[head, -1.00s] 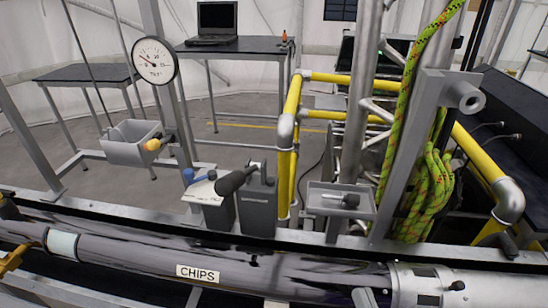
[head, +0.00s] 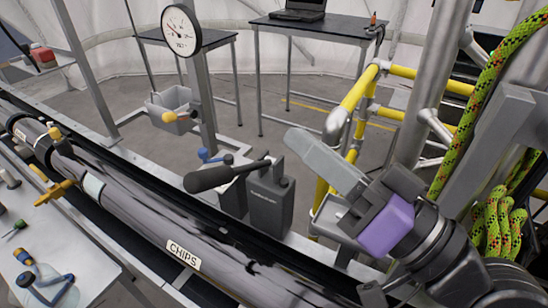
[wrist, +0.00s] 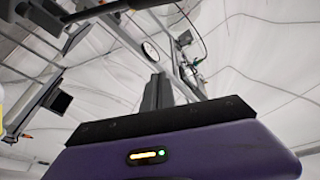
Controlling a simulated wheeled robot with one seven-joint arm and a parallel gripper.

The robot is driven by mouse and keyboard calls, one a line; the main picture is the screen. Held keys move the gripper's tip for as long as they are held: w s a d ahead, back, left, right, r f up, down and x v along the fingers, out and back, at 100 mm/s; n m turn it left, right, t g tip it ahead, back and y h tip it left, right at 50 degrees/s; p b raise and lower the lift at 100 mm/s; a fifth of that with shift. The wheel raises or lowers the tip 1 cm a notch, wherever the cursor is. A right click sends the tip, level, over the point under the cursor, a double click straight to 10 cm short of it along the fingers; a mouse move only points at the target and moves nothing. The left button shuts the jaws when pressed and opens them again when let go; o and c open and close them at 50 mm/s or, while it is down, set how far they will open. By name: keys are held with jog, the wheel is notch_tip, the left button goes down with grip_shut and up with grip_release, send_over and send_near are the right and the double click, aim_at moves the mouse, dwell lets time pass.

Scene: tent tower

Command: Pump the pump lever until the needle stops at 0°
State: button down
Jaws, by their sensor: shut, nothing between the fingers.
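The pump lever (head: 210,179) has a thick black grip and points left from the dark grey pump box (head: 270,205) in the head view. The round white gauge (head: 181,31) hangs on a post above and behind it; its needle is too small to read. My gripper (head: 298,138) is shut and empty, its grey fingers to the right of the lever and apart from it, near the top of the pump box. In the wrist view the shut fingers (wrist: 157,90) point up, with the gauge (wrist: 150,49) beyond them.
A pipe marked CHIPS (head: 185,255) runs along the front. A grey bin (head: 172,108) hangs behind the lever. Yellow rails (head: 357,90) and a green rope (head: 480,110) stand at the right. A bench with tools (head: 35,250) is at the lower left.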

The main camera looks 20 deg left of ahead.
jog(key=s+a+f+n+g+p, duration=0.1)
jog(key=s+a+f+g+p, duration=0.2)
jog(key=a, duration=0.7)
jog(key=shift+f+n+p, duration=0.3)
jog(key=shift+f+p, duration=0.25)
jog(key=shift+f, duration=0.05)
jog(key=s+f+n+b, duration=0.3)
jog(key=f+b, duration=0.4)
jog(key=b, duration=0.5)
jog(key=shift+s+a+g, duration=0.15)
jog(key=shift+s+g, duration=0.1)
jog(key=shift+g, duration=0.05)
jog(key=shift+r, duration=0.1)
